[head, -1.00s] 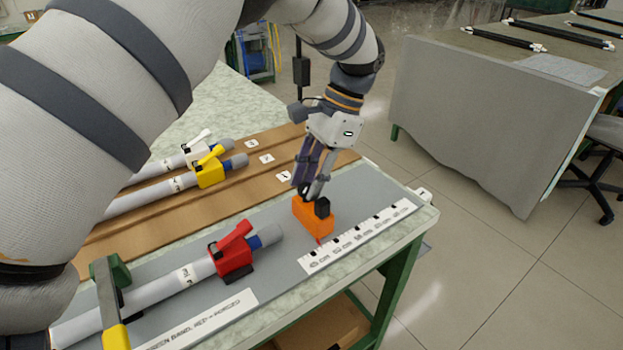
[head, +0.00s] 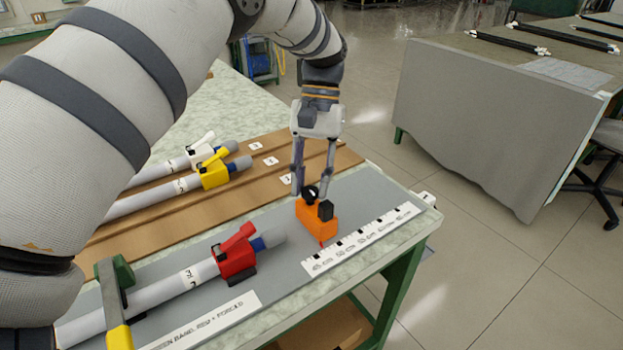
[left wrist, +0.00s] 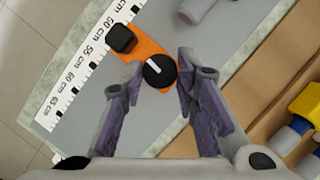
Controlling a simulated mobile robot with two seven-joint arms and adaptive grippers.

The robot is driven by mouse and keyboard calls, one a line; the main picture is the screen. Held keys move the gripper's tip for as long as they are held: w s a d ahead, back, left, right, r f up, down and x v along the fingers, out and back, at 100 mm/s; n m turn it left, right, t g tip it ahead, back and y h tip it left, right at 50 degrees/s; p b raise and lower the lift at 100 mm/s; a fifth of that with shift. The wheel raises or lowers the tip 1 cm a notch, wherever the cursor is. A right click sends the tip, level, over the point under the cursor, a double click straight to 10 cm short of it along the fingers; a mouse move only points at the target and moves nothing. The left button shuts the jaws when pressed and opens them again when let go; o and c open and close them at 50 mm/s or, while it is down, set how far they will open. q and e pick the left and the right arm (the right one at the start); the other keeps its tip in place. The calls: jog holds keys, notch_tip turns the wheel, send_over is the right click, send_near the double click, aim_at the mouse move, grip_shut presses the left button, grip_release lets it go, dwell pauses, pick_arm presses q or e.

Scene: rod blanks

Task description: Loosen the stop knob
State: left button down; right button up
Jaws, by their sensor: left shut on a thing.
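The orange stop (head: 317,226) sits on the grey mat beside the white ruler strip. On top of it are a round black knob (head: 310,192) and a separate black block (head: 325,209). In the left wrist view the knob (left wrist: 160,71) shows a white pointer line. My left gripper (head: 311,194) comes down from above with one finger on each side of the knob. In the left wrist view the left gripper (left wrist: 159,66) is shut on the knob. My right gripper is not in view.
A ruler strip (head: 362,240) lies along the front edge of the bench. A grey rod in a red clamp (head: 234,255) lies left of the stop. Rods with yellow (head: 214,174) and white (head: 201,150) clamps lie on the brown board (head: 180,217).

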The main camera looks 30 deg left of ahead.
pick_arm(q)
jog(key=shift+f+n, duration=0.1)
jog(key=shift+n, duration=0.4)
jog(key=c, duration=1.2)
grip_release()
jog(key=shift+c, duration=0.2)
jog(key=v, duration=0.7)
jog(key=shift+a+r, duration=0.2)
jog(key=shift+r, duration=0.1)
jog(key=shift+f, duration=0.15)
